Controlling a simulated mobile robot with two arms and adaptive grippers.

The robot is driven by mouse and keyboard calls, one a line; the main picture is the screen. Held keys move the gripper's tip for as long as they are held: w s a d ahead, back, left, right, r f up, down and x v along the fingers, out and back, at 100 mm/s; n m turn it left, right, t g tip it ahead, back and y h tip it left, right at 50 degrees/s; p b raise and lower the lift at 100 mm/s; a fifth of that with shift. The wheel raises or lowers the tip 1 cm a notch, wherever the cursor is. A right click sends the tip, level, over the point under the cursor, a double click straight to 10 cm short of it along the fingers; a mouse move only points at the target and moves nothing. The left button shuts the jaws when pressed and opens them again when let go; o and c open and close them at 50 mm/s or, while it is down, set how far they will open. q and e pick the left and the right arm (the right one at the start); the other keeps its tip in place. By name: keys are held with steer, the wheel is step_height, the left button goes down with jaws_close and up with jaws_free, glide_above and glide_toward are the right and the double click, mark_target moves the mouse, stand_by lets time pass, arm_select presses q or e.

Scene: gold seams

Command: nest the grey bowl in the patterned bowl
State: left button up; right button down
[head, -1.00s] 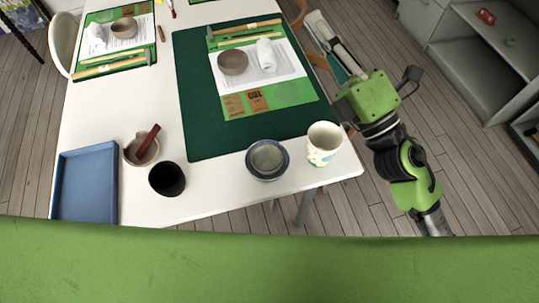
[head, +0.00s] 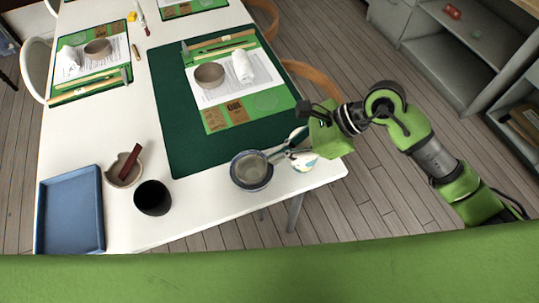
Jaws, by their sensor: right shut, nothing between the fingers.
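The patterned bowl (head: 236,180), with a blue rim, stands near the front right of the white table. The grey bowl (head: 249,167) sits inside it, with its pale rim showing within the blue one; I cannot tell whether it is level or fully seated. My right gripper (head: 273,154) reaches in from the right, its fingers shut and empty at the right side of the bowls. Whether the fingertips touch a rim is too small to tell. My left gripper is not in view.
A pale cup (head: 304,163) stands right of the bowls, partly hidden by my right gripper. A black cup (head: 153,198), a bowl with a brown stick (head: 124,172) and a blue tray (head: 70,215) stand to the left. The green mat (head: 170,110) lies behind.

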mark_target(241, 170)
steer(key=p+x, duration=0.1)
steer(key=x, duration=0.7)
steer(key=shift+a, duration=0.15)
steer(key=shift+a+f, duration=0.1)
steer(key=shift+a, duration=0.45)
steer(key=shift+w+a+b, duration=0.1)
steer(key=shift+a+b, duration=0.25)
steer(key=shift+a, duration=0.15)
steer(key=shift+d, duration=0.1)
